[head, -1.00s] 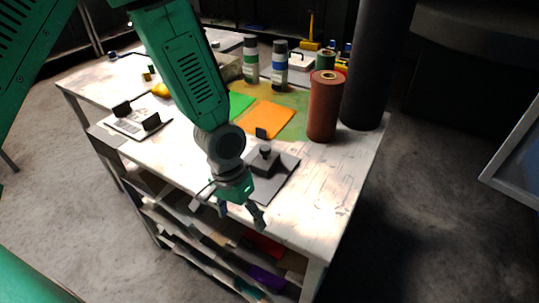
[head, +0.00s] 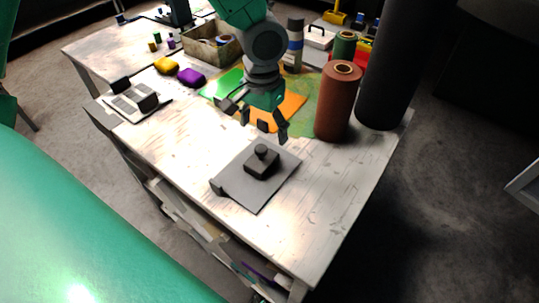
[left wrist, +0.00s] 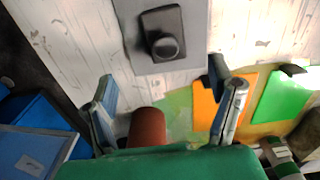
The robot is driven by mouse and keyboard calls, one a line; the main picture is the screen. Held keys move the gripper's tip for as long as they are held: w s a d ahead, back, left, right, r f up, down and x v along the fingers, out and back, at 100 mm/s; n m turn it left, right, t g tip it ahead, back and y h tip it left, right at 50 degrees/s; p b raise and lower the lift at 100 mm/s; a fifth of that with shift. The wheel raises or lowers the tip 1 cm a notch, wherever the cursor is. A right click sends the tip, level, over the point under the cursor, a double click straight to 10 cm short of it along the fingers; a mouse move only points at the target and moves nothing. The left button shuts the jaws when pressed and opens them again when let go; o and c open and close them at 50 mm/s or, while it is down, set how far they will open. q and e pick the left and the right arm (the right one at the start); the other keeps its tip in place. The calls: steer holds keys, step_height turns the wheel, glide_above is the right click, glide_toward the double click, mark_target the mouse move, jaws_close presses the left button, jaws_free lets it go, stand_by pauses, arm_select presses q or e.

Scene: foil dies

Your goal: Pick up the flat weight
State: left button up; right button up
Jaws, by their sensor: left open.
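The flat weight (head: 262,161) is a dark grey block with a round knob on top. It sits on a grey square plate (head: 240,187) near the front of the white worktable. It also shows in the left wrist view (left wrist: 163,36) at the top, beyond the fingertips. My left gripper (head: 253,125) is open and empty, above the table behind the weight, over the orange sheet's area. In the left wrist view my left gripper (left wrist: 162,80) has its fingers spread wide, with the weight apart from them. My right gripper is not seen.
A brown roll (head: 337,102) and a tall black cylinder (head: 386,70) stand at right. Orange (head: 290,105) and green (head: 222,84) sheets lie behind. A yellow (head: 166,65) and a purple lump (head: 191,77) lie left. The table's front is mostly clear.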

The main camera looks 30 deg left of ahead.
mark_target(263, 159)
arm_select(q)
steer(key=f, duration=0.2)
steer(key=a+f, duration=0.1)
steer(key=f, duration=0.3)
steer(key=shift+a+f, duration=0.2)
steer(key=shift+a, duration=0.05)
steer(key=f, duration=0.2)
steer(key=d+f, duration=0.1)
steer(key=f, duration=0.2)
steer(key=shift+w+f, duration=0.1)
steer(key=shift+f, duration=0.1)
steer(key=shift+a, duration=0.4)
jaws_close()
steer(key=shift+d+r, duration=0.1)
steer(key=shift+d, duration=0.15)
